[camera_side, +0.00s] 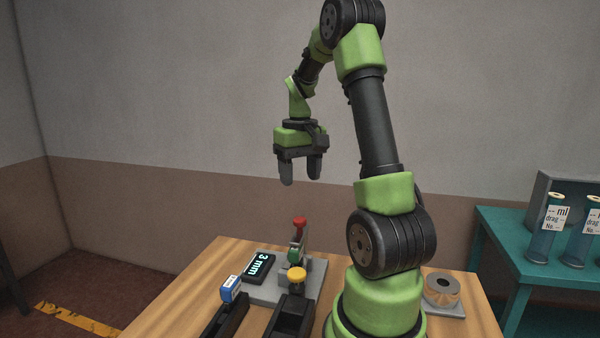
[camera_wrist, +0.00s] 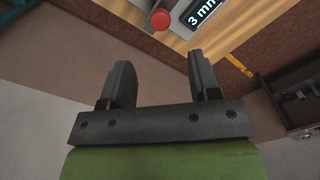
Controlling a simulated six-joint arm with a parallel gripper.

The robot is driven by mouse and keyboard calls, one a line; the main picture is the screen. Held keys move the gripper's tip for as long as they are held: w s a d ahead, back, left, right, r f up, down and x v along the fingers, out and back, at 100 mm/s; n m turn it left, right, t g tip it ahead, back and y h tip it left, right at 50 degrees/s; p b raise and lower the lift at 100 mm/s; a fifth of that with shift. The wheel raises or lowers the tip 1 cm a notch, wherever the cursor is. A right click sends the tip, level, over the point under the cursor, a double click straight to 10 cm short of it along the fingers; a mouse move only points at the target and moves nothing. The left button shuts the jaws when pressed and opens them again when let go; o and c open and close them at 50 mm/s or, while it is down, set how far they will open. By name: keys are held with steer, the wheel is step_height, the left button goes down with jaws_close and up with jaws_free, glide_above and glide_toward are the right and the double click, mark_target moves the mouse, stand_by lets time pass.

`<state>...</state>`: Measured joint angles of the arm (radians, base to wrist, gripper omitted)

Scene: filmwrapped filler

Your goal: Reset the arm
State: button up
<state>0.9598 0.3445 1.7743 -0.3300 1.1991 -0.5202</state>
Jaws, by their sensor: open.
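My gripper (camera_side: 300,172) hangs high above the wooden table, fingers pointing down. Its two dark fingers are apart with nothing between them, and it touches nothing. In the wrist view my gripper (camera_wrist: 163,82) also shows its fingers spread and empty. Below it on the table is a grey fixture (camera_side: 312,277) with a red knob (camera_side: 300,221), a green part (camera_side: 293,254) and a yellow knob (camera_side: 297,274). The red knob shows in the wrist view (camera_wrist: 160,19) beyond the fingertips.
A black display reading "3 mm" (camera_side: 259,266) sits beside the fixture. A blue-and-white block (camera_side: 231,287) is on a dark holder at the front. A tape roll (camera_side: 442,288) is at right. Blue cylinders (camera_side: 545,232) stand on a teal table (camera_side: 500,228). Air around my gripper is clear.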

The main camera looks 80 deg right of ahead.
steer(key=w+a+r+n+t, duration=0.1)
steer(key=w+a+r+t, duration=0.15)
steer(key=a, duration=0.45)
steer(key=w+a+r+n+t, duration=0.1)
steer(key=a+r, duration=0.3)
steer(key=a, duration=0.4)
steer(key=s+a+r+n+t+y, duration=0.1)
steer(key=s+a, duration=0.5)
steer(key=a, duration=0.6)
steer(key=n+t+y, duration=0.1)
steer(key=t, duration=0.1)
steer(key=shift+n+t, duration=0.35)
steer(key=shift+n, duration=0.05)
steer(key=shift+s+r, duration=0.1)
